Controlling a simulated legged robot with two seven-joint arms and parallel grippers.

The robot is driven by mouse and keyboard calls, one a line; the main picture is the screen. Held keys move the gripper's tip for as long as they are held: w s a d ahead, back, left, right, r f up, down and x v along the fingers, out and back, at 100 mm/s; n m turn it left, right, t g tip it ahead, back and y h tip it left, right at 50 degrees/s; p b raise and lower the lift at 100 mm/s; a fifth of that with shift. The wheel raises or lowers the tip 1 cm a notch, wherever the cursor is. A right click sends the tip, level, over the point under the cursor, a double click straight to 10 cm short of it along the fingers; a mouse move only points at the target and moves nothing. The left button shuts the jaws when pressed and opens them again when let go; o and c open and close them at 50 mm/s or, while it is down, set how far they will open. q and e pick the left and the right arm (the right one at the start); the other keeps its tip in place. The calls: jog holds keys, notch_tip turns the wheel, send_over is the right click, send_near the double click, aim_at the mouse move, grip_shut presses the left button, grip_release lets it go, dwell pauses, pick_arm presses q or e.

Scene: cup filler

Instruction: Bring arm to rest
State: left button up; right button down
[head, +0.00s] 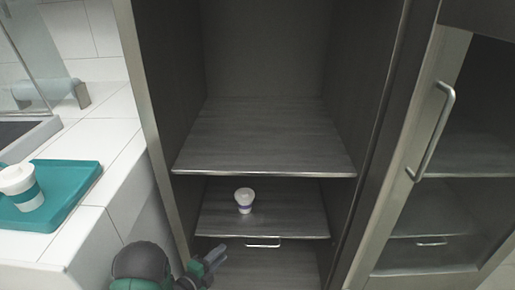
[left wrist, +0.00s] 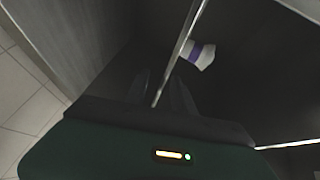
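My left gripper (head: 214,261) is low in the head view, in front of the cabinet's lower part and below a white cup. In the left wrist view its two dark fingers (left wrist: 162,97) stand apart with nothing between them but a view of a shelf edge behind. The white cup with a purple band (head: 244,200) stands upright on the middle shelf (head: 285,218); it also shows in the left wrist view (left wrist: 198,54), apart from the fingers. My right gripper is in neither view.
The open cabinet has an upper shelf (head: 265,140), empty, and a drawer handle (head: 263,245) below the cup's shelf. A glass door with a handle (head: 432,130) is at right. A teal tray (head: 75,180) with a white cup (head: 21,187) sits on the left counter.

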pick_arm(q)
jog(key=s+a+r+n+g+y, duration=0.45)
jog(key=a+r+n+y, duration=0.2)
jog(key=n, duration=0.55)
jog(key=s+d+r+n+g+y, duration=0.2)
jog(key=s+n+g, duration=0.7)
jog(key=s, duration=1.4)
notch_tip(320, 180, up, 37)
jog(key=n+t+p, duration=0.1)
jog(key=t+p, duration=0.1)
jog(key=p, duration=3.4)
jog(key=shift+w+a+n, duration=0.25)
jog(key=shift+a+n, duration=0.05)
jog(key=shift+a, duration=0.1)
